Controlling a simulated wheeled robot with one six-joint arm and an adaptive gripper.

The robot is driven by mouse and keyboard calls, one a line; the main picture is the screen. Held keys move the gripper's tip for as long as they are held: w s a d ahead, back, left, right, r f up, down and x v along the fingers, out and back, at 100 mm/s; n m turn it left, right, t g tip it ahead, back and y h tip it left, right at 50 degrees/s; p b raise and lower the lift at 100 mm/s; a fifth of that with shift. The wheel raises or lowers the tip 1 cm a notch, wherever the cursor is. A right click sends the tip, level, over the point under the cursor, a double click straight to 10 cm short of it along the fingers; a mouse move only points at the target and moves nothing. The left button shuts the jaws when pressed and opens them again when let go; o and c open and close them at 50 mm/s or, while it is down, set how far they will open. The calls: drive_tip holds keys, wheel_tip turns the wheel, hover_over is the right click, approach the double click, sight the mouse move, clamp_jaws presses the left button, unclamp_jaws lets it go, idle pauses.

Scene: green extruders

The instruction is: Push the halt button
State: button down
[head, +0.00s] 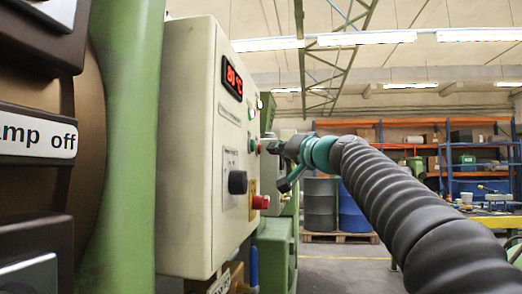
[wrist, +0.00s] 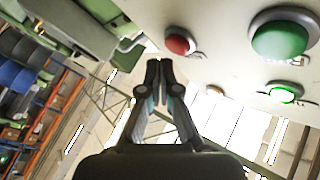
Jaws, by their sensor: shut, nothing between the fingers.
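A cream control box (head: 188,150) stands at the left in the head view. Its front carries a red mushroom button (head: 260,202) on a yellow plate, a black knob (head: 237,182) and a green button (head: 252,145). In the wrist view a red button (wrist: 180,42) in a silver ring sits beside a large green button (wrist: 282,38). I cannot read which is labelled halt. My gripper (head: 270,147) is shut and empty, close in front of the panel at the green button's height. In the wrist view its fingertips (wrist: 160,66) point near the red button; contact cannot be told.
A red display (head: 232,78) is on the box's upper part. A lit green lamp (wrist: 285,93) shows in the wrist view. Green machine parts (head: 122,140) flank the box at left. Blue drums (head: 353,208) and shelves stand far behind.

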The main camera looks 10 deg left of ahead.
drive_tip(key=shift+a, duration=0.1)
idle(0.7)
drive_tip(key=shift+a, duration=0.35)
drive_tip(key=shift+a, duration=0.4)
idle(0.7)
drive_tip(key=shift+d, duration=0.15)
drive_tip(key=shift+d+b, duration=0.35)
drive_tip(key=shift+d, duration=0.3)
drive_tip(key=shift+d, duration=0.1)
drive_tip(key=shift+s+d+b, duration=0.1)
drive_tip(key=shift+d+b, duration=0.6)
drive_tip(key=shift+d, duration=1.75)
